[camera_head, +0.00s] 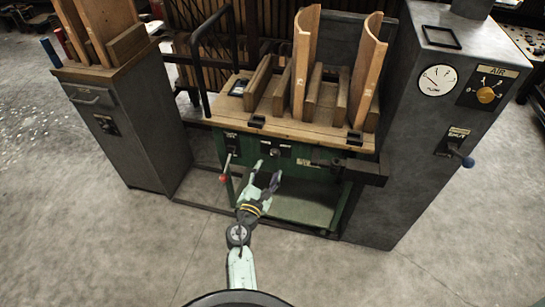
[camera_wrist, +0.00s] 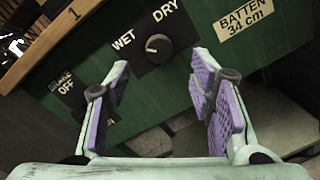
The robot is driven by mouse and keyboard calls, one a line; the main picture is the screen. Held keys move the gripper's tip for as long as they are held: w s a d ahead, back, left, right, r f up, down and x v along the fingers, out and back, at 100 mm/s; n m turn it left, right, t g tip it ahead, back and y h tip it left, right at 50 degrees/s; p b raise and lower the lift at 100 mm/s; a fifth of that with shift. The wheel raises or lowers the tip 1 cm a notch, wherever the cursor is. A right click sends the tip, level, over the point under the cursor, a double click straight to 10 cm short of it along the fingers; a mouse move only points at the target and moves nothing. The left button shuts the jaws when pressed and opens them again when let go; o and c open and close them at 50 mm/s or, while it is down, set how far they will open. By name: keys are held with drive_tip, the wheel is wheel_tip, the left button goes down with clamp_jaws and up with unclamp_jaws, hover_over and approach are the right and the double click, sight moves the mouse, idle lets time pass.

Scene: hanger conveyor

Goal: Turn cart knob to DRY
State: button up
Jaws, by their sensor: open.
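The cart knob (camera_wrist: 158,45) is a small dark round dial on the cart's green front panel. WET is printed to its left and DRY above it. Its pale mark appears to point left, toward the WET side. The knob also shows small in the head view (camera_head: 274,152). My gripper (camera_wrist: 160,64) is open and empty, its purple-padded fingers apart, with the knob beyond and between the fingertips. In the head view my gripper (camera_head: 266,173) is just in front of and below the knob, apart from the panel as far as I can tell.
The cart's wooden top (camera_head: 290,128) carries upright curved boards (camera_head: 303,70). A red-tipped lever (camera_head: 224,178) stands left of my gripper, by a BRAKE OFF label (camera_wrist: 66,82). A grey cabinet (camera_head: 400,150) stands right, another (camera_head: 140,120) left. The front floor is clear.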

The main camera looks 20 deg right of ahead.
sight(273, 156)
drive_tip(key=x, duration=0.6)
drive_tip(key=shift+w+d+p, duration=0.1)
drive_tip(key=shift+w+p, duration=0.1)
drive_tip(key=shift+p, duration=0.15)
drive_tip(key=c, duration=1.2)
drive_tip(key=shift+o, duration=0.2)
